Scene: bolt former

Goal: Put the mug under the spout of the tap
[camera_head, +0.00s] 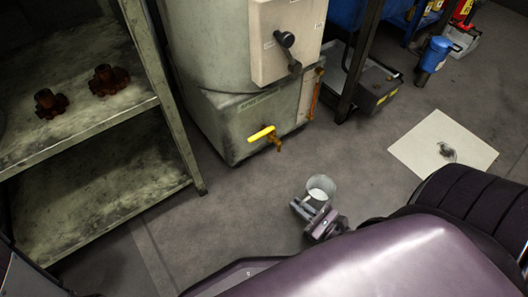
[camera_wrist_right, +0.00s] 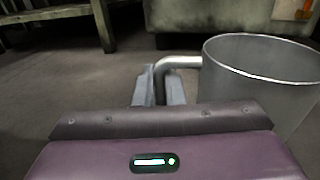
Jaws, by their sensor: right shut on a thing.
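The mug (camera_head: 320,187) is a grey metal cup, held above the floor in the head view. My right gripper (camera_head: 307,208) is shut on it. In the right wrist view the mug (camera_wrist_right: 265,85) stands to the right with its rim up, and the fingers (camera_wrist_right: 160,90) close on its handle (camera_wrist_right: 180,62). The tap (camera_head: 266,136) has a yellow lever and sits low on the front of the grey-green machine, up and left of the mug. The mug is apart from the tap. My left gripper is not in view.
The machine (camera_head: 225,110) stands on the floor behind the mug. A metal shelf (camera_head: 75,125) with two rusty valve-like parts (camera_head: 108,80) is at the left. A pale square sheet (camera_head: 420,145) lies on the floor at the right. The floor between mug and machine is clear.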

